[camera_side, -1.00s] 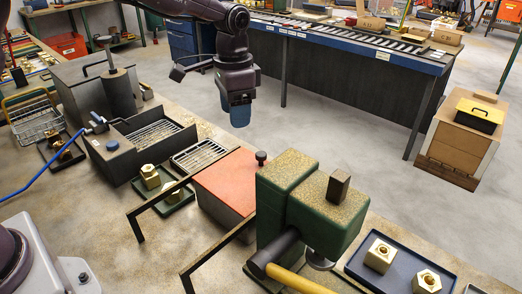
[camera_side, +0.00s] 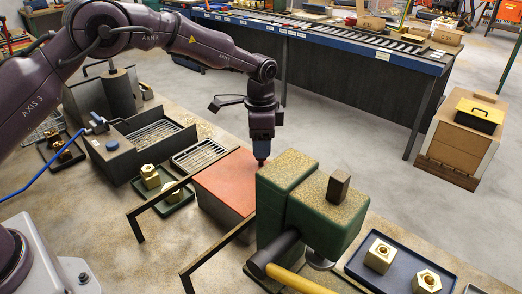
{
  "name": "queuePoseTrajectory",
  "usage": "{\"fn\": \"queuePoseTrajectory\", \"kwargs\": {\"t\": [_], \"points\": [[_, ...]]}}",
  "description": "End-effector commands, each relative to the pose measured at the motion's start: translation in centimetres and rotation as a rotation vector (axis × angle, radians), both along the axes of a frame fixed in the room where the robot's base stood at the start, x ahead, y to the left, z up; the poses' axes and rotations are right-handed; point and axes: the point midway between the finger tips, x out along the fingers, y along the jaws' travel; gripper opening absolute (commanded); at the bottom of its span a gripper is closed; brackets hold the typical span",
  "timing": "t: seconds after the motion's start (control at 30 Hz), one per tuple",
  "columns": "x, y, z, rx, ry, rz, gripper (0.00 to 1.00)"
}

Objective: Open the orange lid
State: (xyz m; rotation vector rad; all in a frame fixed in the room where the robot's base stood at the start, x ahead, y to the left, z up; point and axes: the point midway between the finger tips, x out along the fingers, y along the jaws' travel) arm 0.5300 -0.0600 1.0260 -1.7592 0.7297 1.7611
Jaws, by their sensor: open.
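The orange lid (camera_side: 228,180) lies flat and closed on a grey box (camera_side: 218,211) in the middle of the bench. Its dark knob, at the lid's far right edge, is now hidden by my gripper. My gripper (camera_side: 261,163) points straight down at that edge, right over the knob's place. The fingers look small and dark here, and I cannot tell whether they touch the knob.
A green drilling machine (camera_side: 325,205) stands just right of the box. A green tray (camera_side: 172,197) with brass parts and a wire basket (camera_side: 199,155) lie to the left. A blue tray (camera_side: 358,266) with brass nuts lies at the front right.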

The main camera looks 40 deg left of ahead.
Motion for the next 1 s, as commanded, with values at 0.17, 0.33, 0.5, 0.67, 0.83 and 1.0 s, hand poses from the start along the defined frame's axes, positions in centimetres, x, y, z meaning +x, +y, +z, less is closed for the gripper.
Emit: {"fn": "queuePoseTrajectory", "kwargs": {"t": [0.17, 0.33, 0.5, 0.67, 0.83, 1.0], "points": [[0.0, 0.0, -2.2, 0.000, 0.000, 0.000, 0.54], [0.0, 0.0, -2.9, 0.000, 0.000, 0.000, 0.54], [0.0, 0.0, -2.9, 0.000, -0.001, 0.000, 0.54], [0.0, 0.0, -2.9, 0.000, -0.001, 0.000, 0.31], [0.0, 0.0, -2.9, 0.000, -0.001, 0.000, 0.00], [-0.1, 0.0, -2.8, 0.000, -0.001, 0.000, 0.00]]}}
